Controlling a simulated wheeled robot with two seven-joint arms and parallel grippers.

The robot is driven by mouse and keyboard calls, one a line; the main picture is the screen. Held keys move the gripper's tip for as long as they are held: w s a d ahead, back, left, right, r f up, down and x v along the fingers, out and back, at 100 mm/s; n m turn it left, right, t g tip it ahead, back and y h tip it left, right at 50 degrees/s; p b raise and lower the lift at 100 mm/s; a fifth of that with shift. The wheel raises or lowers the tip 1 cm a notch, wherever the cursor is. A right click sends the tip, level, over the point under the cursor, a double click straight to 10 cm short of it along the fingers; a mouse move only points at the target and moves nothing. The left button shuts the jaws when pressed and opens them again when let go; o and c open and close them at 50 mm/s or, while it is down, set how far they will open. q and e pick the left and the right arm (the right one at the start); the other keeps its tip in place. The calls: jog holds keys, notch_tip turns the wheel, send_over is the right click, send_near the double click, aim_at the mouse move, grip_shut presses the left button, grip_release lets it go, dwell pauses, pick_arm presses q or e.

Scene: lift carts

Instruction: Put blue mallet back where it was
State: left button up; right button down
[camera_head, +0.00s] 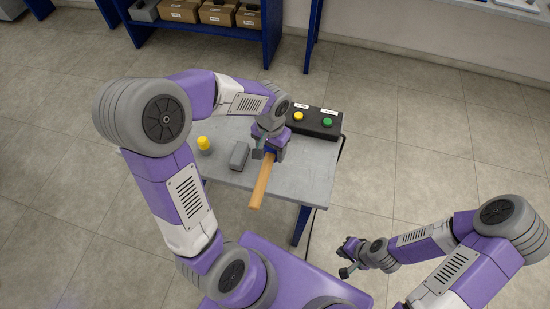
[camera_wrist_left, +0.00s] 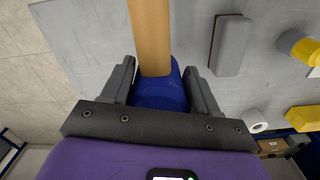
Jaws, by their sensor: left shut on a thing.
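The blue mallet has a blue head (camera_wrist_left: 160,92) and a light wooden handle (camera_head: 261,186). My left gripper (camera_head: 272,150) is shut on the mallet's head, with one finger on each side of it in the left wrist view. The mallet is at the small grey table (camera_head: 225,177), its handle pointing over the near edge. I cannot tell whether the head touches the tabletop. My right gripper (camera_head: 351,258) is off the table at the lower right, with nothing visible in it; its jaw opening is too small to make out.
A grey block (camera_head: 239,155) lies just left of the mallet; it also shows in the left wrist view (camera_wrist_left: 230,45). A yellow-topped object (camera_head: 203,144) stands further left. A black box (camera_head: 314,122) with yellow and green buttons sits at the table's back right. Blue shelving with cartons (camera_head: 217,14) stands behind.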

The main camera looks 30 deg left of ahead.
pick_arm(q)
jog(key=f, duration=0.3)
jog(key=shift+s+b, duration=0.2)
jog(key=shift+b, duration=0.1)
notch_tip(320, 180, down, 4)
jog(key=shift+f+b, duration=0.1)
jog(key=shift+b, duration=0.45)
jog(key=shift+w, duration=0.1)
jog(key=o, duration=1.3)
